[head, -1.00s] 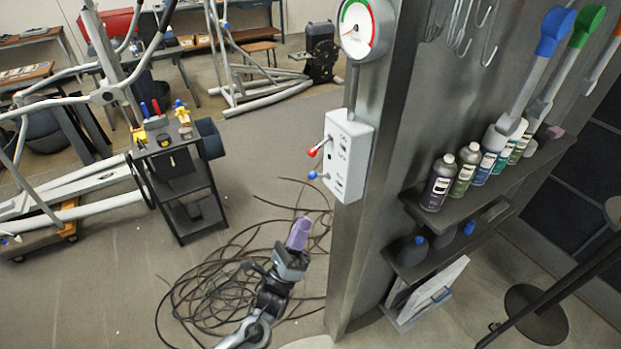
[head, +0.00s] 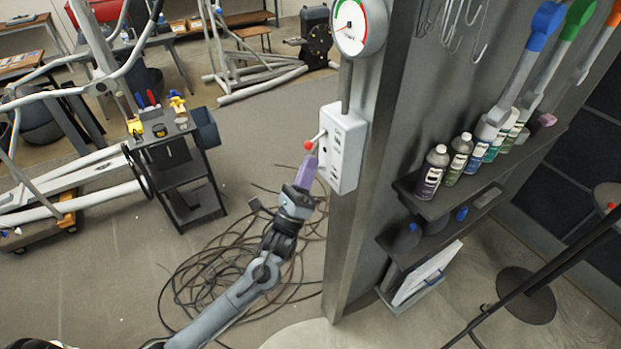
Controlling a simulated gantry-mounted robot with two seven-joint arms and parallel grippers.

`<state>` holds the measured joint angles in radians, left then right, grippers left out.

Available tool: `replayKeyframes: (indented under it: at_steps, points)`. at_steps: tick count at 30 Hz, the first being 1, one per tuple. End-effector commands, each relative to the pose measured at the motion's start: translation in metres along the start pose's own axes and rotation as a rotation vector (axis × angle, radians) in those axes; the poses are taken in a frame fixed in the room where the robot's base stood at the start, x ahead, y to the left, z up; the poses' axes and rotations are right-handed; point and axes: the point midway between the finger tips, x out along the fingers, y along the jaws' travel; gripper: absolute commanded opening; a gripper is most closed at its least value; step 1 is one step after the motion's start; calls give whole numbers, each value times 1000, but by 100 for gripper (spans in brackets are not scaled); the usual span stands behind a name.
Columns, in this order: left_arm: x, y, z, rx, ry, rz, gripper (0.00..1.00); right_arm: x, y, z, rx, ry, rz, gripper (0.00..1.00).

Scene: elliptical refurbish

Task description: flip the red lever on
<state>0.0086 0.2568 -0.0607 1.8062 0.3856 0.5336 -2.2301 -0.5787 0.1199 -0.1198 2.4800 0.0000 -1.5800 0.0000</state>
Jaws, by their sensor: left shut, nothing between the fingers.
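A white control box (head: 342,148) is fixed to the side of the grey metal column in the head view. The red lever's ball (head: 309,145) sticks out from the box's left face on a short stem. My left gripper (head: 306,172) is shut and empty, with its purple fingers pointing up. Its tips are just below the red ball; I cannot tell whether they touch it. The blue lever lower on the box is hidden behind the fingers. My right gripper is not in view.
A round gauge (head: 357,27) is above the box. Loose black cables (head: 215,275) lie on the floor below. A dark tool cart (head: 179,165) stands to the left. A shelf with several bottles (head: 432,172) is to the right of the column.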

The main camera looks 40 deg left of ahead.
Motion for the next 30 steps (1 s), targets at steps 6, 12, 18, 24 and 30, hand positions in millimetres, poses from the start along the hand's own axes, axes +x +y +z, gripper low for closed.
replayKeyframes:
  at_steps: [6,12,18,24,30]
  points:
    - [6,-1,6,-1,0,-1,0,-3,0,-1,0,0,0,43]
    - [6,0,6,-1,0,-1,0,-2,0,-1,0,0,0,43]
    - [7,-1,7,0,3,0,0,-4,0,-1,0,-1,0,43]
    - [9,-3,10,11,36,10,0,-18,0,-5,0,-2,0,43]
    - [9,-4,10,18,57,17,0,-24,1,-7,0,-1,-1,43]
